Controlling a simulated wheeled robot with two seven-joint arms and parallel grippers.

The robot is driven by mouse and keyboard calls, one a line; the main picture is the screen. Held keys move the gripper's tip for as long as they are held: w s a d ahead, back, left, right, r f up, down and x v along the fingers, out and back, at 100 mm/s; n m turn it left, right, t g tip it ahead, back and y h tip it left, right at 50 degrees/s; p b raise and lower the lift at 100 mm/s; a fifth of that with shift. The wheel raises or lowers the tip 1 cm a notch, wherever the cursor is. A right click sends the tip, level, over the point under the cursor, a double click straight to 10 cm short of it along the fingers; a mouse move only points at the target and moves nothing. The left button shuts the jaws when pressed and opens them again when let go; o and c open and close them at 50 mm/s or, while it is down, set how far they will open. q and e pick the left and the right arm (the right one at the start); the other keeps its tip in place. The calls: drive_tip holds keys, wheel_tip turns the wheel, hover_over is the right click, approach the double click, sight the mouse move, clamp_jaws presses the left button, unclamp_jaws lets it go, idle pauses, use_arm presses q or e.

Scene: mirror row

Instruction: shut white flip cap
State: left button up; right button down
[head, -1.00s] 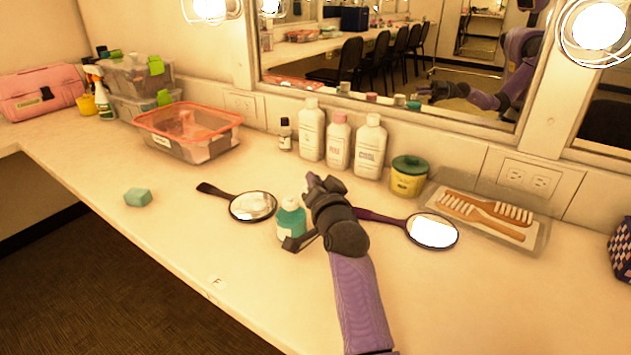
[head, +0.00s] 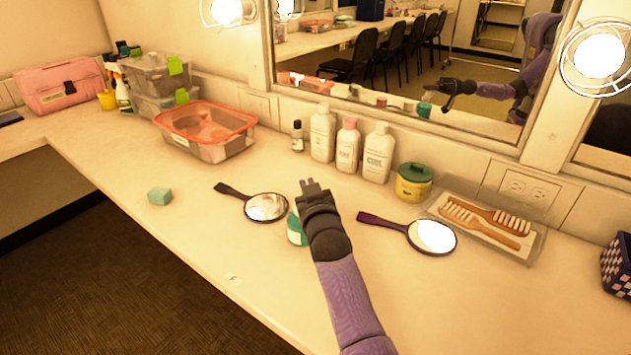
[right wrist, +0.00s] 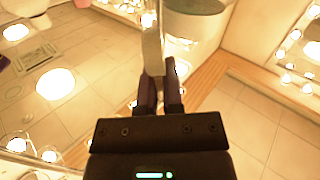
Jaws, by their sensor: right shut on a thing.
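A small teal bottle with a white patch (head: 295,229) stands on the counter, partly hidden behind my right gripper. Its top and any white flip cap are hidden in the head view. My right gripper (head: 311,186) is just above and to the right of it, its fingers pointing away from me. In the right wrist view, the fingers (right wrist: 160,92) are shut on a pale slim thing (right wrist: 152,50). I cannot tell whether that is the flip cap. My left gripper is not in view.
A dark-handled hand mirror (head: 265,207) lies left of the bottle and a purple-handled one (head: 432,238) right. Behind stand white bottles (head: 348,147) and a yellow tub (head: 413,183).

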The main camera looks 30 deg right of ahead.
sight(289, 219)
drive_tip(key=n, duration=0.1)
drive_tip(key=a+n, duration=0.1)
drive_tip(key=n, duration=0.1)
drive_tip(key=shift+w+a+f+n, duration=0.2)
drive_tip(key=shift+a+n, duration=0.05)
drive_tip(key=shift+n, duration=0.15)
drive_tip(key=n, duration=0.2)
drive_tip(key=a+n+b, duration=0.1)
drive_tip(key=shift+w+a+f+n, duration=0.1)
drive_tip(key=shift+w+f+n, duration=0.2)
drive_tip(key=shift+f, duration=0.1)
drive_tip(key=n, duration=0.1)
drive_tip(key=f+n+b, duration=0.1)
drive_tip(key=n, duration=0.1)
drive_tip(key=a+n+b, duration=0.1)
drive_tip(key=n, duration=0.1)
drive_tip(key=shift+w+a+f, duration=0.1)
drive_tip(key=shift+w+f, duration=0.05)
drive_tip(key=shift+f, duration=0.1)
drive_tip(key=shift+a+f+n+b, duration=0.1)
drive_tip(key=shift+f+n+b, duration=0.15)
drive_tip(key=shift+n, duration=0.4)
drive_tip(key=shift+a+f+n+b, duration=0.1)
drive_tip(key=shift+f+n+b, duration=0.1)
drive_tip(key=shift+n, duration=0.45)
drive_tip(key=c, duration=0.8)
unclamp_jaws()
drive_tip(key=shift+o, duration=0.2)
